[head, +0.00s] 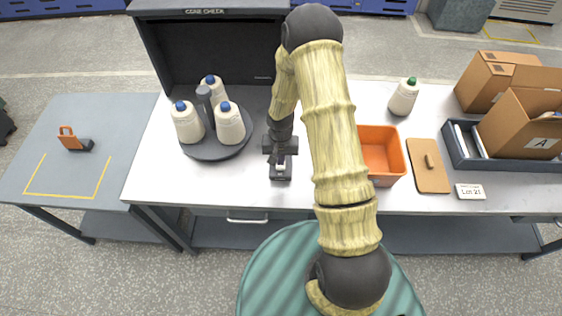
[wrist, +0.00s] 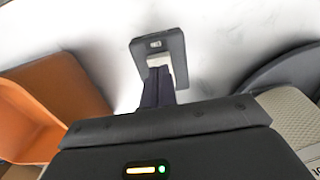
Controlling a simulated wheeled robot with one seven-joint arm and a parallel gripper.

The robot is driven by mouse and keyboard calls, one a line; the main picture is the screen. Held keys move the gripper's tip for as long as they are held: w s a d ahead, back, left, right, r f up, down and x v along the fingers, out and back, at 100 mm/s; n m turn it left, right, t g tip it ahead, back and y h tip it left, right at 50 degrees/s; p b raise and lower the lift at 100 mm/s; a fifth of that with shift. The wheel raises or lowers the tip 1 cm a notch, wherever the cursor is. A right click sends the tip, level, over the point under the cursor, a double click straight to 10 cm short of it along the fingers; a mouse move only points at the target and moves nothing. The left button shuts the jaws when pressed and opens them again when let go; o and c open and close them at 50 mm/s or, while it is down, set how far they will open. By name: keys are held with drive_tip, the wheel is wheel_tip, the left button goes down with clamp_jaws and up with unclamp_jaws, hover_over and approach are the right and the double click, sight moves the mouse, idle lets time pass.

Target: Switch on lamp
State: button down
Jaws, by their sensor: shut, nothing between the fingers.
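A small dark switch box (head: 281,176) with a pale rocker lies on the white bench top, in front of the black booth marked "CONE CHECK" (head: 208,11). It also shows in the wrist view (wrist: 176,44), with its pale rocker (wrist: 157,60) partly hidden behind my fingers. My gripper (head: 281,157) points down at the box, its fingers shut and empty. In the wrist view the dark fingertips (wrist: 158,70) overlap the rocker's near end; whether they touch it I cannot tell. The booth interior looks dark, and no lit lamp shows.
A round dark tray (head: 213,152) with several cream cones stands left of my gripper. An orange bin (head: 397,150) stands to the right, with a brown board (head: 428,178) beyond it. Cardboard boxes (head: 522,118) are at far right. An orange-handled tool (head: 75,140) lies on the left table.

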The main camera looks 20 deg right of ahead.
drive_tip(key=shift+f+b, duration=0.65)
drive_tip(key=shift+f, duration=0.2)
idle(0.5)
drive_tip(key=shift+r+p, duration=2.45)
drive_tip(key=shift+r, duration=1.05)
drive_tip(key=shift+r, duration=0.1)
drive_tip(key=s+r+n+t+b, duration=0.2)
drive_tip(key=s+r+b, duration=0.3)
drive_tip(key=s+r, duration=0.9)
wheel_tip(320, 180, up, 4)
drive_tip(key=shift+s+n+t+b, duration=0.2)
drive_tip(key=shift+n+t+b, duration=0.15)
drive_tip(key=shift+n, duration=0.45)
